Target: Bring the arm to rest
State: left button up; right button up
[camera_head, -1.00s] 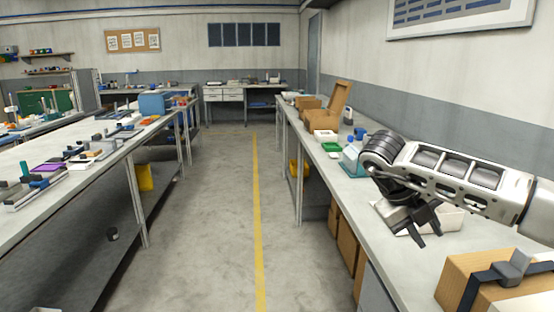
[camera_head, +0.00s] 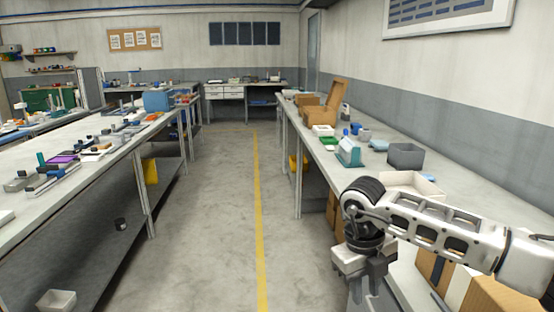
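My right arm comes in from the right edge and reaches over the front of the right bench. Its gripper (camera_head: 367,292) points down beside the bench's aisle edge, at the bottom of the view. The fingers run toward the lower picture edge, so their tips and the gap between them are not clear. I see nothing held in it. My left arm and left gripper are out of view.
The right bench (camera_head: 470,185) carries a white open box (camera_head: 411,181), a grey bin (camera_head: 406,156), a teal-and-white item (camera_head: 349,153) and cardboard boxes (camera_head: 318,113). Another cardboard box (camera_head: 492,294) is near my forearm. The aisle floor (camera_head: 220,220) is clear. A long workbench (camera_head: 90,170) with tools stands left.

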jog(key=s+a+f+n+g+y, duration=0.1)
jog(key=s+a+f+g+y, duration=0.1)
jog(key=s+a+y, duration=0.6)
jog(key=s+a+f+g+y, duration=0.2)
jog(key=s+a+f, duration=0.15)
jog(key=a, duration=0.75)
jog(key=s+a+r+m+t+y, duration=0.3)
jog(key=a+r+m+t+y, duration=0.2)
jog(key=a+r+m+y, duration=0.5)
jog(key=w+d+f+m+t+h, duration=0.2)
jog(key=d+f+m+t+h, duration=0.3)
jog(key=d+m+t, duration=0.5)
jog(key=w+d+f+m+t+h, duration=0.2)
jog(key=d+f+m+t+h, duration=0.5)
jog(key=m, duration=0.5)
jog(key=s+d+f+m+g+h, duration=0.3)
jog(key=s+d+f+m+g, duration=0.3)
jog(key=s+d+f, duration=0.4)
notch_tip(320, 180, down, 2)
jog(key=shift+s+f+m+g, duration=0.1)
jog(key=shift+s+m+g, duration=0.3)
jog(key=shift+g, duration=0.4)
